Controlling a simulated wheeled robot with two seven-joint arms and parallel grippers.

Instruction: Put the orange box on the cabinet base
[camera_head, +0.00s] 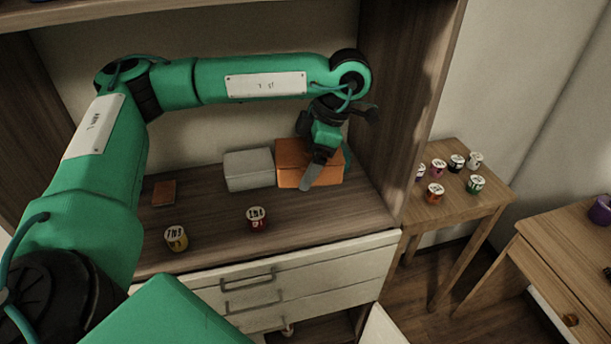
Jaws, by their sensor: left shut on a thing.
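The orange box (290,158) is at the back right of the cabinet base (210,208), beside a grey box. My left gripper (328,168) reaches down over it from above and is shut on it. One finger lies in front of the box's front face; the other is mostly hidden behind the box's right end. The box looks level and close to the wooden surface; I cannot tell whether its underside touches it. My right gripper is not in view.
The grey box (249,169) stands directly left of the orange box. A yellow cup (176,239), a red cup (258,219) and a small brown block (164,193) are on the base. The cabinet's side wall (402,90) is close on the right. A side table (455,205) holds several cups.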

